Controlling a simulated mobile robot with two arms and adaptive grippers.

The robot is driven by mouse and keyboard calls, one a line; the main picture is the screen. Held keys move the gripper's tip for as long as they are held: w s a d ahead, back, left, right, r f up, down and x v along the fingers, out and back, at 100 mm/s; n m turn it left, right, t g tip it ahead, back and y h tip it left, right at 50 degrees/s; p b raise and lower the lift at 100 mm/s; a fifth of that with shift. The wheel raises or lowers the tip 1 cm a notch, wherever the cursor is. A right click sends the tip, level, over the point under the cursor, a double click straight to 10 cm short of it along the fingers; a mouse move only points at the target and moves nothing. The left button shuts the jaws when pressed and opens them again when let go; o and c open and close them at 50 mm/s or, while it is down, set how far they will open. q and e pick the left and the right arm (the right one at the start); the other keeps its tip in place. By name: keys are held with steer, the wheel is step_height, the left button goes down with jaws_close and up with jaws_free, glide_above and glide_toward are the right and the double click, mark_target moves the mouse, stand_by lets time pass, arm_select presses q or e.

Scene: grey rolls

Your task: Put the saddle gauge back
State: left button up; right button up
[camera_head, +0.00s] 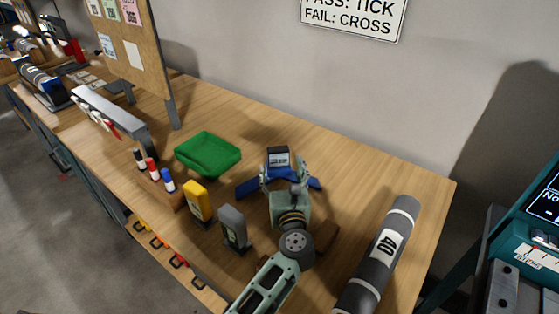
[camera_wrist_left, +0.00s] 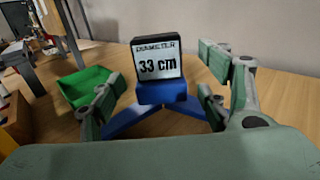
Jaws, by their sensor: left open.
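The saddle gauge (camera_head: 278,157) is blue with spread legs and a dark-framed display. It stands on the bench top, behind my left gripper in the head view. In the left wrist view the gauge (camera_wrist_left: 160,92) faces me, and its display reads "DIAMETER 33 cm". My left gripper (camera_head: 283,173) is open, with one finger on each side of the gauge's upper part in the picture. A gap shows between the fingers and the gauge. My left wrist and gripper hide part of its front. My right gripper is not in view.
A green tray (camera_head: 208,158) is left of the gauge. A yellow device (camera_head: 198,203), a grey device (camera_head: 233,228) and a marker holder (camera_head: 160,190) line the front. A grey roll (camera_head: 378,258) lies at right. Bare bench lies behind the gauge, before the wall.

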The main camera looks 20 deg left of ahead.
arm_select(q)
steer(key=v, duration=0.7)
stand_by(0.4)
